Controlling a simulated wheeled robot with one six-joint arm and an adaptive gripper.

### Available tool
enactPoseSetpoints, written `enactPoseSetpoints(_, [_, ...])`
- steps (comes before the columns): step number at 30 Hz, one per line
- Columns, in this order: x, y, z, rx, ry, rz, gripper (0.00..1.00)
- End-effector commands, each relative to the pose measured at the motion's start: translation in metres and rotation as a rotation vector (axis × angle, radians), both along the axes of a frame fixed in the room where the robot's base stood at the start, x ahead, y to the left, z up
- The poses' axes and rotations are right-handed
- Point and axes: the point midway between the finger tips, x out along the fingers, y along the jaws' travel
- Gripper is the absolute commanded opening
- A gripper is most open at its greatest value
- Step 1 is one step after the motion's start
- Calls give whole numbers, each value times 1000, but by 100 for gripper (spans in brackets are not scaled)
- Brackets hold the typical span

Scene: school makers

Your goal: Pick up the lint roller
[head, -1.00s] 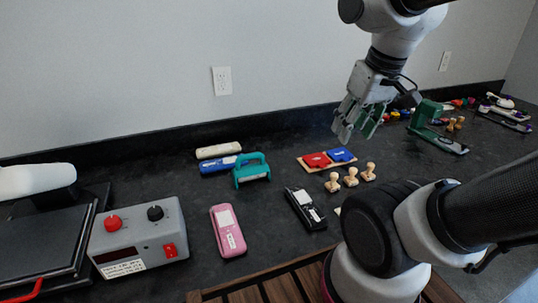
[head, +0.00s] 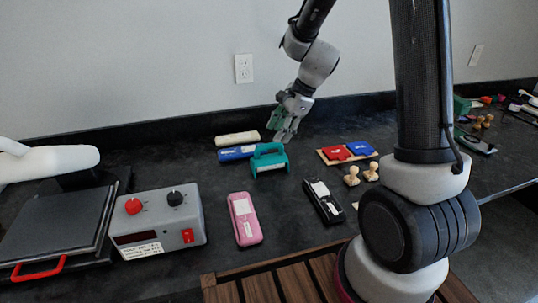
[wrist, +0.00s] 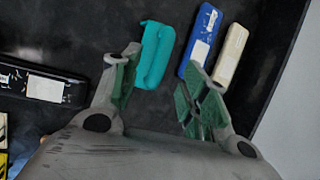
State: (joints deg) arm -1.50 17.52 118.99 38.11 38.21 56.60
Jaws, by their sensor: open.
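A teal thing with a looped handle (head: 270,160) stands on the dark counter, with a pale strip on its front. It may be the lint roller, but I cannot tell for certain. My gripper (head: 282,128) is open above the counter, just behind and to the right of it in the head view. In the wrist view, the teal thing (wrist: 154,56) lies ahead between the spread fingers of my gripper (wrist: 163,64), nearer the left finger. The fingers look empty and apart from it.
A pink case (head: 244,219) and a black case (head: 323,201) lie in front. Red and blue pads on a board (head: 348,153) and wooden stamps (head: 361,174) sit to the right.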

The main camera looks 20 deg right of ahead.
Motion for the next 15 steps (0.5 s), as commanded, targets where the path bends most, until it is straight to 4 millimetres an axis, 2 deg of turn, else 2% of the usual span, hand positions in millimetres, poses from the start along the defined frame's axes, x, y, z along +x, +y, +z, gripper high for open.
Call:
enactPoseSetpoints(5, [2, 3, -8, 9, 23, -59, 44])
enactPoseSetpoints(15, [12, 21, -51, 6, 25, -54, 44])
